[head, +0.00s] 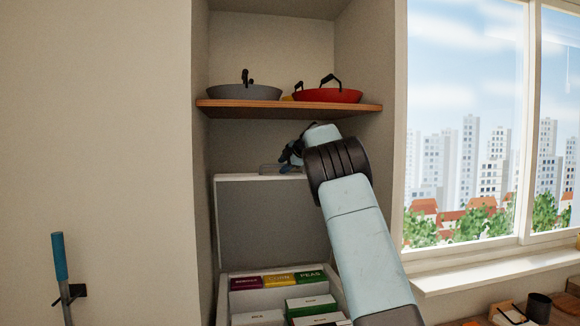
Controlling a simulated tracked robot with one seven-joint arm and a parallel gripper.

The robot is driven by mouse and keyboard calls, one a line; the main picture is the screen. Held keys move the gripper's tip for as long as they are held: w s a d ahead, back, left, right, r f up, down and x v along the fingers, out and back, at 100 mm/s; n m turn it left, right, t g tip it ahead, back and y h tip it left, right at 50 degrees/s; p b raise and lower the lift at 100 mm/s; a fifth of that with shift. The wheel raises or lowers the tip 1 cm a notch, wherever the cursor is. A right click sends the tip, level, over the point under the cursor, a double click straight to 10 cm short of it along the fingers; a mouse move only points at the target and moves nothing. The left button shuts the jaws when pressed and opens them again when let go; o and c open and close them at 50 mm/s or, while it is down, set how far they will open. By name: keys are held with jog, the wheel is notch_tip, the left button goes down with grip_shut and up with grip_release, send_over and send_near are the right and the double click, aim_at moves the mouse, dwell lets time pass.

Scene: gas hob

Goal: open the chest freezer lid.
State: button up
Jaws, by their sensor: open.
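The chest freezer stands in the alcove, and its white body rim (224,300) shows at the bottom of the head view. Its lid (262,222) stands raised, nearly upright, with the grey inner face towards me. A grey handle-like part (270,169) shows at the lid's top edge. My gripper (289,160) is open beside that part, at the top right of the lid. Whether its fingers touch the lid I cannot tell. My arm hides the lid's right edge and part of the freezer's right side.
Several boxes, including a green one (310,277), lie inside the freezer. A wooden shelf (290,106) with a grey pan (245,93) and a red pan (327,95) hangs above the lid. The window sill (490,272) is at the right. A blue-handled tool (60,258) hangs at the left.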

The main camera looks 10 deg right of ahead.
jog(key=v, duration=1.3)
jog(key=shift+s+d, duration=0.15)
jog(key=shift+s, duration=0.1)
jog(key=shift+r, duration=0.1)
